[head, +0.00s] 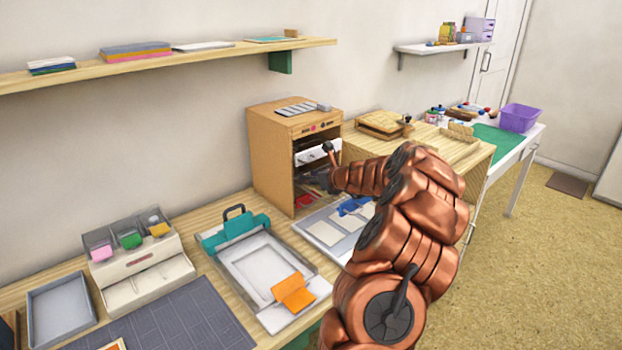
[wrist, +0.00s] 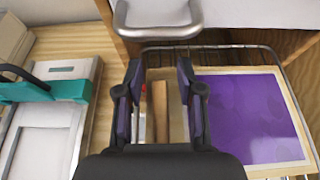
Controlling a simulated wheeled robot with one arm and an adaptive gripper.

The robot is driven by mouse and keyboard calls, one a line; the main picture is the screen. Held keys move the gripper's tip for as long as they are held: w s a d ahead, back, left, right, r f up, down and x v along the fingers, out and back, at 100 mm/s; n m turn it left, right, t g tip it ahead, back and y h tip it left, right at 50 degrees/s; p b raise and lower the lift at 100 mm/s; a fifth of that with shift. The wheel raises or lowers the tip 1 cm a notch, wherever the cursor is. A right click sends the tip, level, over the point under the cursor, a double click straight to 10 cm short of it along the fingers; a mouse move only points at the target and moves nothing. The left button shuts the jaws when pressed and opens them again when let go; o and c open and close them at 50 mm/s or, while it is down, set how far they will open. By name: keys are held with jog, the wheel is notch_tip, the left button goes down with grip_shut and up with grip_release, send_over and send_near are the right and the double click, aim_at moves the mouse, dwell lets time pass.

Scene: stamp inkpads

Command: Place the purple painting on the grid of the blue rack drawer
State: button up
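The purple painting (wrist: 245,118), a purple sheet with a pale border, lies at the right in the wrist view, over a thin metal wire rack (wrist: 215,47). The wire shows along its far and right edges. My gripper (wrist: 158,72) is open, its two fingers apart just left of the painting. The right finger overlaps the painting's left edge in the picture; I cannot tell whether it touches. A brown strip (wrist: 160,112) shows between the fingers. In the head view, my dark gripper (head: 316,181) is at the wooden cabinet's opening, and the painting is not visible. No blue marking on the rack shows.
A white drawer front with a grey handle (wrist: 158,28) sits beyond the fingers. The wooden cabinet (head: 272,150) stands against the wall. A teal-clamped tray (head: 262,262) with an orange piece lies left of it. A pale board (head: 322,232) with light sheets lies in front.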

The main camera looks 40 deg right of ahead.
jog(key=v, duration=1.2)
jog(key=w+a+r+n+g+y, duration=0.15)
jog(key=a+n, duration=0.25)
jog(key=a, duration=0.5)
jog(key=w+a+r+n+y, duration=0.1)
jog(key=w+a+n+y, duration=0.2)
jog(key=a, duration=0.6)
jog(key=s+a+n+g+y, duration=0.1)
jog(key=s+a+n+g, duration=0.15)
jog(key=a+n, duration=0.45)
jog(key=s+a+n+g+y, duration=0.2)
jog(key=s+a+n, duration=0.15)
jog(key=a, duration=0.75)
jog(key=s+a+f+n+g+h, duration=0.1)
jog(key=s+a+f+n+g, duration=0.15)
jog(key=s+a+n, duration=0.35)
jog(key=s+a+f+n+g+h, duration=0.1)
jog(key=s+a+f+n+g, duration=0.25)
jog(key=s, duration=0.55)
jog(key=s+d+n+g+h, duration=0.1)
jog(key=s+n, duration=0.3)
jog(key=s, duration=0.4)
jog(key=s+d+f+n+g+h, duration=0.1)
jog(key=s+n+h, duration=0.3)
jog(key=s, duration=0.4)
jog(key=shift+s+f+n+g, duration=0.25)
jog(key=shift+f+n+g, duration=0.05)
jog(key=shift+n+g, duration=0.3)
jog(key=shift+d+r, duration=0.1)
